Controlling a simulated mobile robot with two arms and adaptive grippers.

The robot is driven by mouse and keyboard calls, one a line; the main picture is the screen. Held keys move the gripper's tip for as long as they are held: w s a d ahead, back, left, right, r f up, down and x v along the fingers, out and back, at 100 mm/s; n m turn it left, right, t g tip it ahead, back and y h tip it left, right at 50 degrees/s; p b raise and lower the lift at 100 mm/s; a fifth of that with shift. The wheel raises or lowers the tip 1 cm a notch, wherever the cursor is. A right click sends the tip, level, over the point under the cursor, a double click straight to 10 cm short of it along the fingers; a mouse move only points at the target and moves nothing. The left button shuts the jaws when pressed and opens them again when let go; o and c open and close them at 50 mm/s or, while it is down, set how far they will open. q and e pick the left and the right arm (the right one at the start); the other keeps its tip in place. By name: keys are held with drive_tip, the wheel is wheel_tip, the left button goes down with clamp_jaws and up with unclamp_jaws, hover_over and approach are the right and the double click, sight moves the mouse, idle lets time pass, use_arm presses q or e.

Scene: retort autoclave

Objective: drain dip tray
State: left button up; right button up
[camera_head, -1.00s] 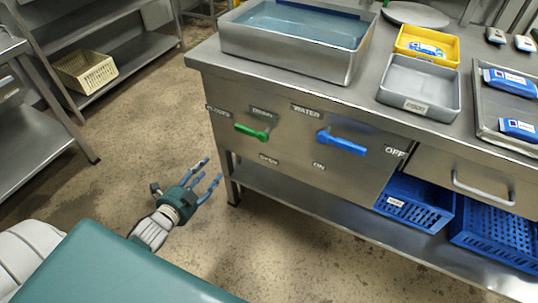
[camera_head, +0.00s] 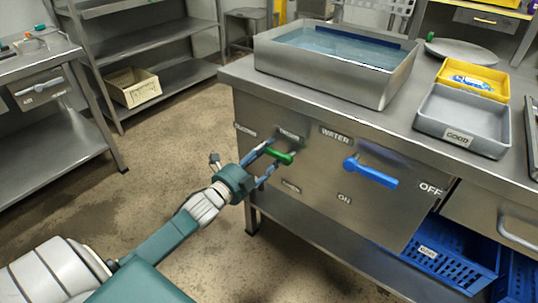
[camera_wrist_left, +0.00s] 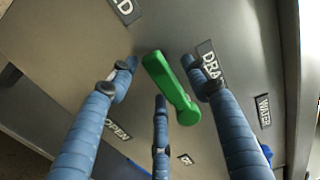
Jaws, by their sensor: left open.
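The dip tray (camera_head: 320,82) is a steel basin holding bluish water on top of the steel bench. Below it, on the front panel, is the green drain handle (camera_head: 280,156), near a label that partly reads "DRA" in the left wrist view. My left gripper (camera_head: 266,164) is open at the green handle. In the left wrist view the green handle (camera_wrist_left: 172,88) lies between the spread blue fingers, which do not appear closed on it. Whether any finger touches it I cannot tell. My right gripper is not in view.
A blue water handle (camera_head: 371,172) sits right of the green one. A yellow tray (camera_head: 499,91) and a grey tray labelled GOOD (camera_head: 428,124) stand on the bench. Blue crates (camera_head: 452,266) are on the lower shelf. The floor left of the bench is clear.

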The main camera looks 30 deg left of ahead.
use_arm(q)
drive_tip(key=shift+w, duration=0.45)
drive_tip(key=shift+c, duration=0.5)
clamp_jaws()
